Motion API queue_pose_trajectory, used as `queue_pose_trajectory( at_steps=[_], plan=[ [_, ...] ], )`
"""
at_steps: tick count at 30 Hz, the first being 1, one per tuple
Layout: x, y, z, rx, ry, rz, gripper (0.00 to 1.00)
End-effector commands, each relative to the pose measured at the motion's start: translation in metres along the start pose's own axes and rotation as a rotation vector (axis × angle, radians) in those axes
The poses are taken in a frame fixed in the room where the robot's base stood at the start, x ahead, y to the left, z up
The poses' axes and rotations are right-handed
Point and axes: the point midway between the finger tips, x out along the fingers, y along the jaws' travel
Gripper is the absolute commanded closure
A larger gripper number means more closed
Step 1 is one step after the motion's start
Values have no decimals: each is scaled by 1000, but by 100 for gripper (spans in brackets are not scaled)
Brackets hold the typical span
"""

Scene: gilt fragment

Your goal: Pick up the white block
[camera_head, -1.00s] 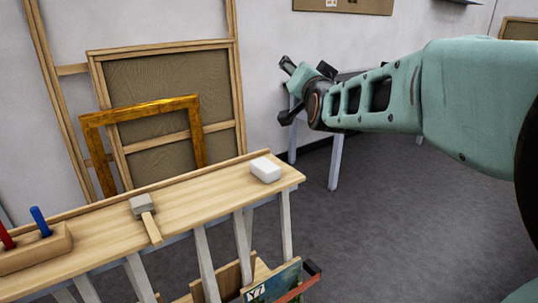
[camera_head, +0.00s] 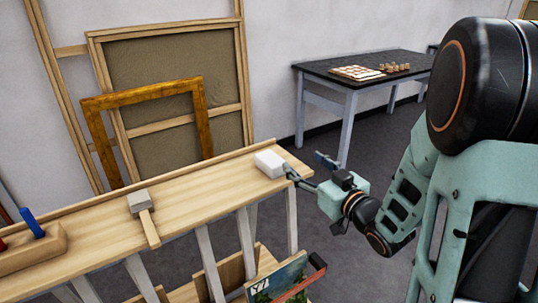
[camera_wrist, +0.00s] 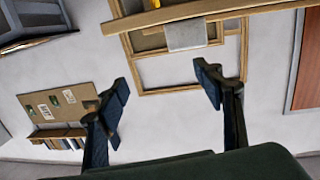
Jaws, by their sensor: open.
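The white block (camera_head: 270,163) sits on the right end of the wooden bench top (camera_head: 200,196). In the wrist view the block (camera_wrist: 186,36) looks grey and shaded, at the top, beyond the fingertips and between their directions. My gripper (camera_head: 306,166) is just right of the block in the head view, with one finger overlapping the block's right side and the other pointing up and away. In the wrist view my gripper (camera_wrist: 162,94) has its fingers wide apart with nothing between them. I cannot tell whether the near finger touches the block.
A grey-headed mallet or brush (camera_head: 141,204) lies left of the block on the bench. A wooden holder (camera_head: 35,250) with red and blue items stands at far left. A gilt frame (camera_head: 143,96) leans behind. A dark table (camera_head: 370,68) stands back right. The floor right of the bench is clear.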

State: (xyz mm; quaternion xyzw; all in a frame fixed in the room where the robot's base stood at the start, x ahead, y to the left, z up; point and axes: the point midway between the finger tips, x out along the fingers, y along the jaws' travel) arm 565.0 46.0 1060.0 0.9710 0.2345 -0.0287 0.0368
Motion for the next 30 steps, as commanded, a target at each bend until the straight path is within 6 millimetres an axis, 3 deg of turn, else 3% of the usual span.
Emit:
queue_pose_trajectory(
  at_steps=[3, 8, 30],
  plan=[
    [-20, -19, 15, 30, 8, -66, 39],
    [-28, -35, 19, 49, 24, -116, 39],
    [64, -50, 17, 51, 26, -122, 39]
  ],
)
